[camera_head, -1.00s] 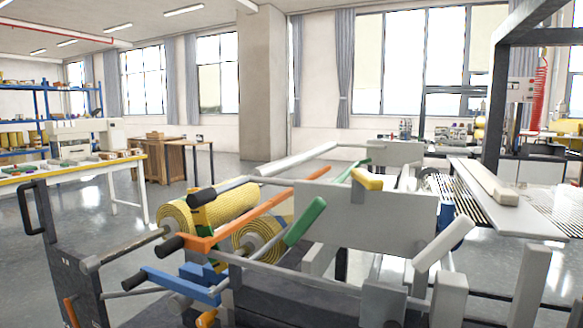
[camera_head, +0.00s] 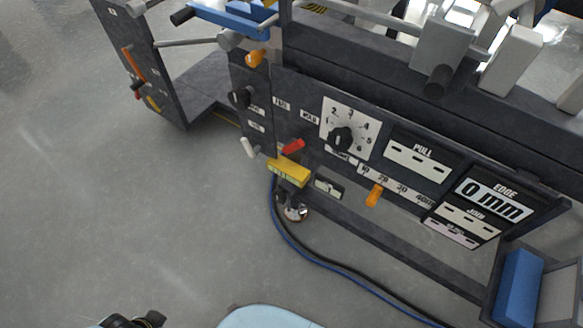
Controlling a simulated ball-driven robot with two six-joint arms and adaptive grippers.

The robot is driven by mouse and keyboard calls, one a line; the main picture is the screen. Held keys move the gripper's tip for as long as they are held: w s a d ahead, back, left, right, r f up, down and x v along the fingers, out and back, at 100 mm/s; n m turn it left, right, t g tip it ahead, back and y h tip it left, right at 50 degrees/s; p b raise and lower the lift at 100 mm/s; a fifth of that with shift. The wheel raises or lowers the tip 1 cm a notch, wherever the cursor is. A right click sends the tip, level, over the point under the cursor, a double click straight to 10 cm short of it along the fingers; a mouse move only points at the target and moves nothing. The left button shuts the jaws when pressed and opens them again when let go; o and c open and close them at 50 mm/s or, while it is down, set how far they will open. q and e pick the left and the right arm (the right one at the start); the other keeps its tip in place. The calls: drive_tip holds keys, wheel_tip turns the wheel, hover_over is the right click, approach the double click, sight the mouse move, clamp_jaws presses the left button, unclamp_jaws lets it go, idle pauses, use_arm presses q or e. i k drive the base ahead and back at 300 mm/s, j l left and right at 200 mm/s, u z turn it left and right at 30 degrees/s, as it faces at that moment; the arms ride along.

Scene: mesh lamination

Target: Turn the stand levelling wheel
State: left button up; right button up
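The dark machine stand (camera_head: 400,118) crosses the upper right of the head view, with its control panel facing me. A small round metallic part (camera_head: 295,212) sits low beneath the panel, beside the cables. It may be the levelling wheel, but it is too small to be sure. A black round knob (camera_head: 240,97) is on the panel's left end. A black part that looks like my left gripper (camera_head: 140,321) shows at the bottom edge, mostly cut off and well apart from the stand. Its fingers cannot be made out. My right gripper is out of view.
Blue and black cables (camera_head: 318,262) run along the floor. A blue block (camera_head: 518,287) is at lower right. The grey floor (camera_head: 90,210) at left is clear.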

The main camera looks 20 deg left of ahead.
sight(279, 197)
drive_tip(key=u, duration=0.9)
